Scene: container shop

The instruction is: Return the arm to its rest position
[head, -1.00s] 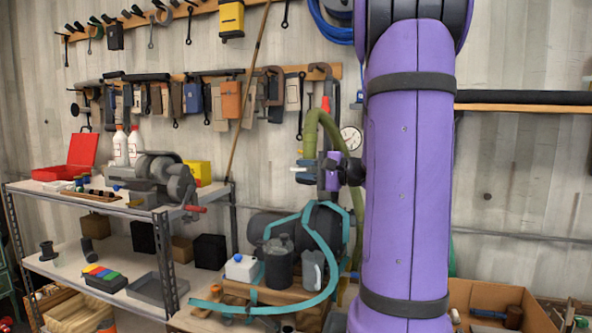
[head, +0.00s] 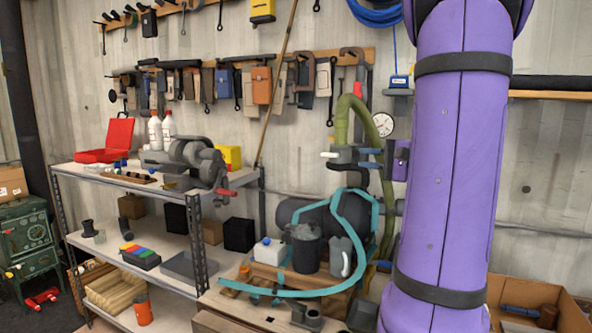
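My purple arm (head: 445,190) stands upright in the right half of the head view, close to the camera, with black bands around it. A small purple part (head: 399,160), which looks like my own, shows at its left edge, beside the valve. No gripper fingers can be made out, so I cannot tell whether the gripper is open or holds anything. The arm hides part of the wall behind it.
A metal shelf (head: 130,182) with a grey machine (head: 190,162) and red box (head: 107,143) stands left. A green hose (head: 343,120), gauge (head: 383,124) and valve stand left of the arm. A cardboard box (head: 535,292) is at lower right. Tools hang on the wall.

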